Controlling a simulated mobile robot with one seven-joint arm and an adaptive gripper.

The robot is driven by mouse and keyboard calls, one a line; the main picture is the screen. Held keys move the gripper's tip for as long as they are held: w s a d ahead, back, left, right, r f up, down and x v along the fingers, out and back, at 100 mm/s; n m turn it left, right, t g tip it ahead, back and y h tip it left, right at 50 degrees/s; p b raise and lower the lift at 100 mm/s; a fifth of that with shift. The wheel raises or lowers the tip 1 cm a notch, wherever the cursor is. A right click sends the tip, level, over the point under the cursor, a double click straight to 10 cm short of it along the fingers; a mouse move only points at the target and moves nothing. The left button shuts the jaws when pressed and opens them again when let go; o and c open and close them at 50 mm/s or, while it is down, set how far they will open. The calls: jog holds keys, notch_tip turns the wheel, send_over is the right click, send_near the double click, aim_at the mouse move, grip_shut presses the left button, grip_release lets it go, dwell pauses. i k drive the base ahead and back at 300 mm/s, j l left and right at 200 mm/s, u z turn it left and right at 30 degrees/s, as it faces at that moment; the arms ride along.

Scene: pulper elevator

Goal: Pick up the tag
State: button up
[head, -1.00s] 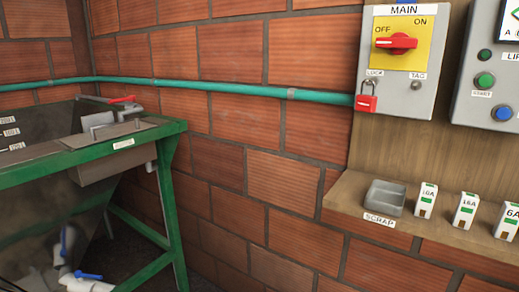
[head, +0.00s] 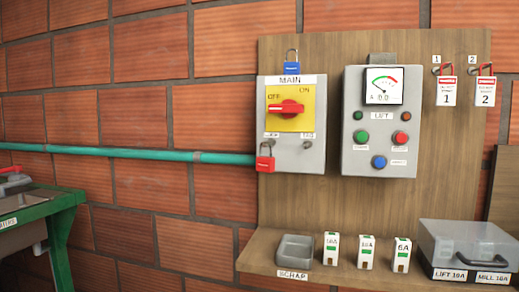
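Two white and red tags hang from hooks at the upper right of the wooden board: tag 1 (head: 446,93) and, to its right, tag 2 (head: 485,93). Each has a red hasp-like loop at its top. A small label that seems to read TAG sits on the MAIN switch box (head: 295,146), above a small round peg (head: 307,145). The red MAIN handle (head: 286,107) points toward OFF. A red padlock (head: 265,161) hangs at the box's lower left. My gripper is not in view.
The shelf (head: 250,258) below holds a SCRAP tray (head: 294,251), several breakers and a clear-lidded box (head: 468,245). A green-framed table (head: 62,200) stands at the left.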

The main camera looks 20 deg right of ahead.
aim_at(445, 92)
jog(key=z, duration=1.5)
